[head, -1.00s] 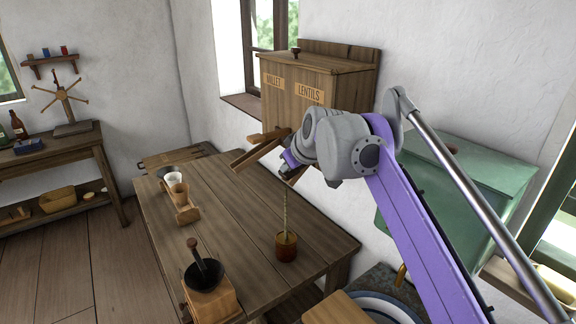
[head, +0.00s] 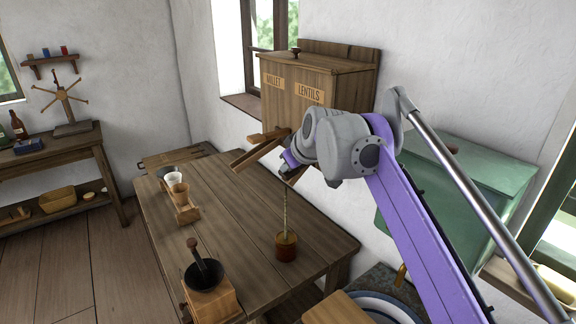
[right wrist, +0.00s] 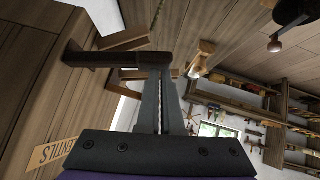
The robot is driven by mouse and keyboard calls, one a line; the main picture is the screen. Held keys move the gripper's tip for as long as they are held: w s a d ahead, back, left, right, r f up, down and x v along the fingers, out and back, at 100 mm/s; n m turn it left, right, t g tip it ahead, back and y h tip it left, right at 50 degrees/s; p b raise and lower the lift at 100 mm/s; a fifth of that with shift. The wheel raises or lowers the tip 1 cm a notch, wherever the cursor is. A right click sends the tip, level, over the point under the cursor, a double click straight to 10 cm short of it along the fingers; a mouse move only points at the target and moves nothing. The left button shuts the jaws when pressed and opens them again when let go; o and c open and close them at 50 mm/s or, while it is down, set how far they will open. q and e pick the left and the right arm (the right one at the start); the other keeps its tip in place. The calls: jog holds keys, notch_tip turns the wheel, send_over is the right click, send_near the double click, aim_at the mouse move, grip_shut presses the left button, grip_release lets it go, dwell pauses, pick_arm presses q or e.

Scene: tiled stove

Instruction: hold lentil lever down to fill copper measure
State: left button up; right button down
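The copper measure (head: 286,247) stands upright on the wooden table. A thin speckled stream of lentils (head: 285,210) falls into it from the area under my right gripper. My right gripper (head: 288,165) is at the front of the wooden bin (head: 310,80), below its LENTILS label. In the right wrist view its two fingers (right wrist: 160,75) are close together, with their tips against a dark bar, which looks like the lentil lever (right wrist: 100,58). The fingers look shut and pressed on the lever rather than around it. The wrist hides the lentil spout in the head view. My left gripper is out of view.
A wooden chute (head: 257,152) juts out on the MILLET side. A green chest (head: 470,185) is at right. The table around the measure is clear.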

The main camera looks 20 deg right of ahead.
jog(key=w+a+r+p+v, duration=0.1)
jog(key=p+v, duration=0.3)
jog(key=v, duration=0.9)
jog(key=shift+w+a+r, duration=0.25)
jog(key=shift+a+r, duration=0.1)
jog(key=shift+a, duration=0.05)
dwell(0.5)
jog(key=s+f+m+g, duration=0.1)
jog(key=s+f, duration=0.8)
jog(key=f, duration=0.4)
jog(key=s+f+m+g, duration=0.1)
jog(key=s+f+m, duration=0.1)
jog(key=s+f, duration=0.7)
jog(key=s+f+m+g+h, duration=0.1)
jog(key=s+f+m, duration=0.1)
jog(key=s+f, duration=0.7)
notch_tip(320, 180, down, 8)
jog(key=shift+d+r+g, duration=0.15)
jog(key=shift+d+g, duration=0.15)
jog(key=shift+g, duration=0.1)
